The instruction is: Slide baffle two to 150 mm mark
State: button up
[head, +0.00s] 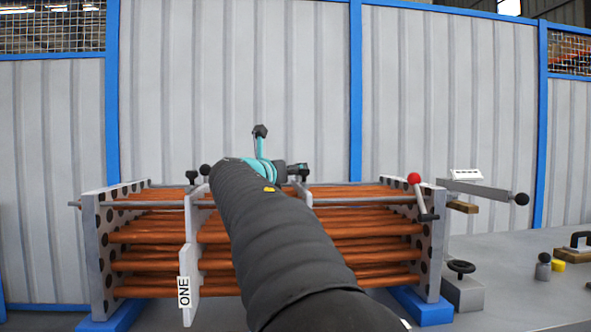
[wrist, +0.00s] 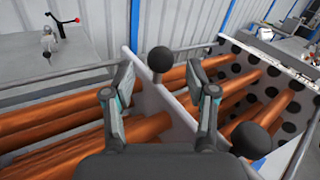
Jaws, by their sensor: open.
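A white plate with a black ball knob (wrist: 160,58) stands across the copper tubes in the wrist view. My gripper (wrist: 163,98) is open, one finger on each side of this plate and its knob; I cannot tell whether either touches. No number shows on the plate there. In the head view, baffle ONE (head: 190,265) stands at the left of the tube bundle, with its label facing me. A second pale plate (head: 302,194) shows only at its top edge behind my arm, its label hidden. No 150 mm mark is readable.
Copper tubes (head: 365,228) run between a left end plate (head: 97,250) and a perforated right end plate (head: 433,240). A red-knobbed lever (head: 414,179) sits at the right. A second black knob (wrist: 250,140) is close to my right finger. A handwheel (head: 461,267) stands further right.

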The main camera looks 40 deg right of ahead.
jog(key=shift+x, duration=2)
grip_shut()
